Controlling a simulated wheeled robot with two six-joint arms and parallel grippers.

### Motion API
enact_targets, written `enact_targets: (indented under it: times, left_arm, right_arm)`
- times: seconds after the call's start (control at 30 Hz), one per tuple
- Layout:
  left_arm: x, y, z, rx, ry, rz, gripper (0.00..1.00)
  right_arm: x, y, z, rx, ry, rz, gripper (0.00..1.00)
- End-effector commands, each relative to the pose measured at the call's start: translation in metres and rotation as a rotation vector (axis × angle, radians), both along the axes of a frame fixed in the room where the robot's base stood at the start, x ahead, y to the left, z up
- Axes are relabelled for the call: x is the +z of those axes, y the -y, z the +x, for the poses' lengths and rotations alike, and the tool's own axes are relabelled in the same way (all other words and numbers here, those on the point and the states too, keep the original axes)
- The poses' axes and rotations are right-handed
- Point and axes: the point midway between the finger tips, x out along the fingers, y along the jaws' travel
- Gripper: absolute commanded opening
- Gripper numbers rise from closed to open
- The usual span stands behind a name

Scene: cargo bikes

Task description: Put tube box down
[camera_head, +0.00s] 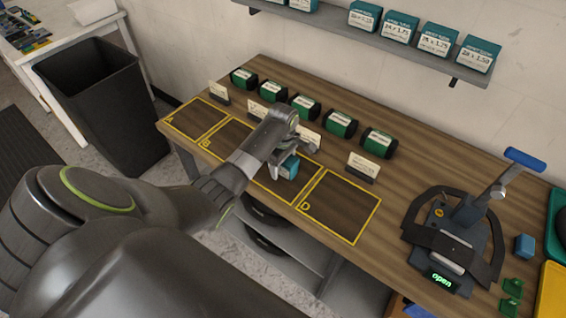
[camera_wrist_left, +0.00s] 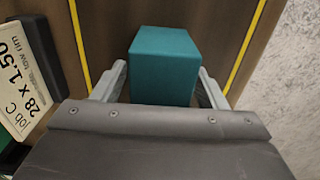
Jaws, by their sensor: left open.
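The teal tube box (camera_head: 289,168) is over the outlined area C of the wooden workbench, near its right side. In the left wrist view the tube box (camera_wrist_left: 163,66) lies between two yellow lines and appears to rest on the wood. My left gripper (camera_head: 286,153) is open at the box. In the wrist view its fingers (camera_wrist_left: 161,72) are on either side of the box's near end, with no clear grip on it. A card (camera_wrist_left: 25,75) reading "job C 28 x 1.50" stands beside the area. My right gripper is not in view.
Outlined area D (camera_head: 340,207) is empty. A wall shelf (camera_head: 400,48) holds teal boxes.

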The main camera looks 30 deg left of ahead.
Motion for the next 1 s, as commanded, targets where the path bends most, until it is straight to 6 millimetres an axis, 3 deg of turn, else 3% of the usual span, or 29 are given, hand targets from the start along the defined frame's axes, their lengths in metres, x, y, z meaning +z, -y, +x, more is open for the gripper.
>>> enact_targets:
  times: [0.07,0.47,0.77,1.0]
  left_arm:
    - [0.000,0.000,0.000,0.000,0.000,0.000,0.61]
    - [0.001,0.000,0.000,0.000,0.001,0.000,0.10]
    - [0.008,0.000,0.001,0.000,0.002,0.000,0.10]
    - [0.047,-0.001,0.002,-0.001,0.007,0.001,0.10]
  right_arm:
    - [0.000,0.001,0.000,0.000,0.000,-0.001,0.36]
    - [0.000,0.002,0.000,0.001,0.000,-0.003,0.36]
    - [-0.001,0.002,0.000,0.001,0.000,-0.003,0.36]
    - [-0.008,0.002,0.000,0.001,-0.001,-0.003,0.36]
